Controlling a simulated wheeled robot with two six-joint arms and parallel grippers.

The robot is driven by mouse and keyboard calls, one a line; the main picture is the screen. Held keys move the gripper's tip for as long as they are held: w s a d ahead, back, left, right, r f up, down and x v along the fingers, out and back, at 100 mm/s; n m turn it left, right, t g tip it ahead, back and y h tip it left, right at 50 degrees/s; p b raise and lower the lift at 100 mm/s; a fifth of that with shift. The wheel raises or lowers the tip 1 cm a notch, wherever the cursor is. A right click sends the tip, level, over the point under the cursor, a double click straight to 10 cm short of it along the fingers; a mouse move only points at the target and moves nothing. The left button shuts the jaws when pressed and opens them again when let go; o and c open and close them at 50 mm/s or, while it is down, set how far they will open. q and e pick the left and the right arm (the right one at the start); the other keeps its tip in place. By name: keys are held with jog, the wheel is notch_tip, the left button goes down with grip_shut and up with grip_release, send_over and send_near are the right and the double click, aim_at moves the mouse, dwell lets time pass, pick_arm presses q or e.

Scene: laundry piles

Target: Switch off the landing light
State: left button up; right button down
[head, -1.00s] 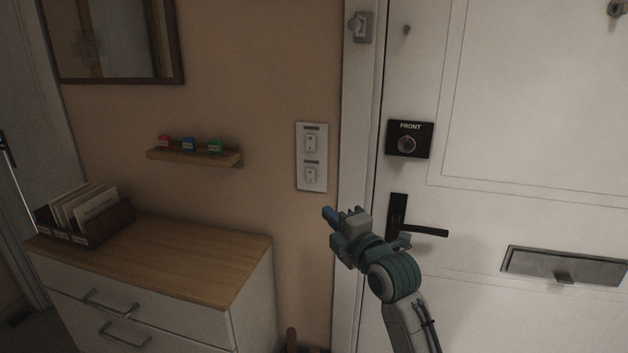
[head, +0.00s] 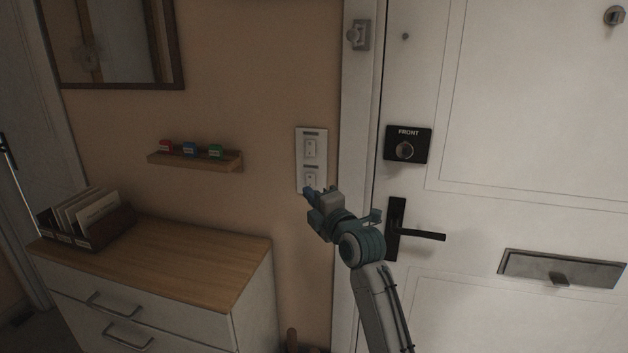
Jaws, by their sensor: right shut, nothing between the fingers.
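A white switch plate (head: 325,163) with two rocker switches, one above the other, is on the tan wall left of the door frame. The upper switch (head: 310,149) is fully visible, with a small dark label above it. My right gripper (head: 308,190) is shut and empty, its fingertips in front of the lower switch (head: 309,178). It hides the bottom of the plate and part of that switch. I cannot tell whether the fingertips touch the switch. The labels are too small to read. My left gripper is not in view.
A white door (head: 545,120) with a black handle (head: 420,236), a lock marked FRONT (head: 408,145) and a letter slot (head: 562,268) is at the right. A dresser (head: 160,262) with a letter holder (head: 90,222) and a small shelf (head: 195,160) are at the left.

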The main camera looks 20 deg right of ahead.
aim_at(307, 177)
jog(key=w, duration=0.1)
jog(key=w+d, duration=0.1)
jog(key=w+p, duration=0.1)
jog(key=shift+w+d+r, duration=0.25)
jog(key=shift+w+r, duration=0.05)
jog(key=shift+w+d, duration=0.3)
jog(key=shift+w+f, duration=0.1)
jog(key=shift+w, duration=0.05)
jog(key=shift+d, duration=0.1)
jog(key=shift+r, duration=0.2)
